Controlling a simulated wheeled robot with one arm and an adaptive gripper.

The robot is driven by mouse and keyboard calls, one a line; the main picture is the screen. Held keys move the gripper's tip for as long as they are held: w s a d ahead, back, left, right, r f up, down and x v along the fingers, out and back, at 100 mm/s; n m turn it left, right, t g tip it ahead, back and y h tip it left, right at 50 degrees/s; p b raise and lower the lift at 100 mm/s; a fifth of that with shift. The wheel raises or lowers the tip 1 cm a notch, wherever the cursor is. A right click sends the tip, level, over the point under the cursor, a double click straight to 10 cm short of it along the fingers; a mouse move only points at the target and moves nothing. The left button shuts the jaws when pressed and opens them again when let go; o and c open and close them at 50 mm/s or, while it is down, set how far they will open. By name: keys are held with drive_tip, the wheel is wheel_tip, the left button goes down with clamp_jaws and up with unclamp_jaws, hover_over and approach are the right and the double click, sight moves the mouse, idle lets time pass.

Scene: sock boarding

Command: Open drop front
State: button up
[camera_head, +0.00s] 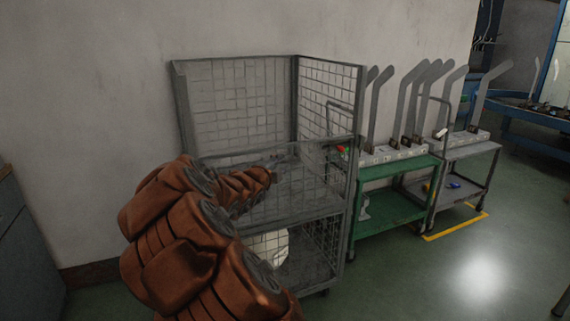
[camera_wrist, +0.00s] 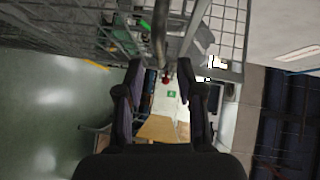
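The grey wire-mesh trolley (camera_head: 298,100) stands against the wall in the head view. It has a tall back panel (camera_head: 235,100), a right side panel (camera_head: 330,95) and a lower compartment. A grey rail (camera_head: 325,140) runs across the front at mid height. I cannot tell clearly whether the drop front is up or down; my arm hides the front's left part. My gripper (camera_head: 277,160) is near this rail, small and dark in the head view. In the wrist view my gripper (camera_wrist: 160,70) is open, its two fingers apart. A grey bar (camera_wrist: 160,35) shows beyond the fingertips; contact is unclear.
A white item (camera_head: 268,247) lies in the trolley's lower compartment. A green cart (camera_head: 400,172) with upright grey boards stands close on the right, then a grey cart (camera_head: 470,150). A grey cabinet (camera_head: 25,250) is at the left. The floor at front right is clear.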

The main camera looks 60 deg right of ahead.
sight(284, 162)
drive_tip(key=shift+x, duration=2.65)
clamp_jaws()
